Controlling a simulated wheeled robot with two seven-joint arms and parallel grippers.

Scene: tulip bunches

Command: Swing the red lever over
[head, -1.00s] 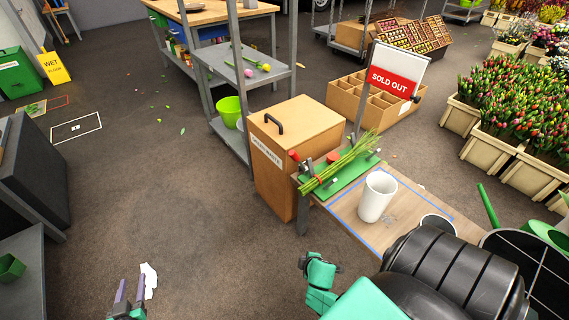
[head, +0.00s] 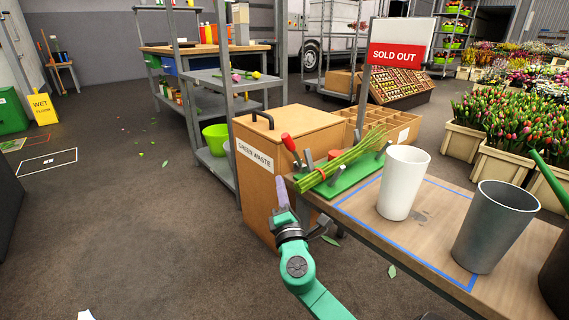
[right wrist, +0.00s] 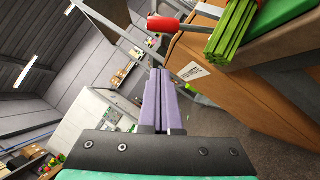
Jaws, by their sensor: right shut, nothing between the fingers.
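The red lever (head: 288,142) stands at the left end of a green board (head: 350,180) on the wooden bench. Its red grip leans up and to the left in the head view. A bundle of green stems (head: 345,158) lies across the board beside it, between grey posts. My right gripper (head: 281,186) is shut and empty, its purple fingers pointing up in front of the brown bin, below and left of the lever and apart from it. In the right wrist view the red lever (right wrist: 163,23) shows beyond the closed fingertips (right wrist: 160,75), near the stems. My left gripper is out of view.
The brown green-waste bin (head: 262,180) stands close behind my right gripper. A white cup (head: 403,182) and a grey cup (head: 494,226) stand on the bench (head: 440,215), right of the board. Open floor lies to the left.

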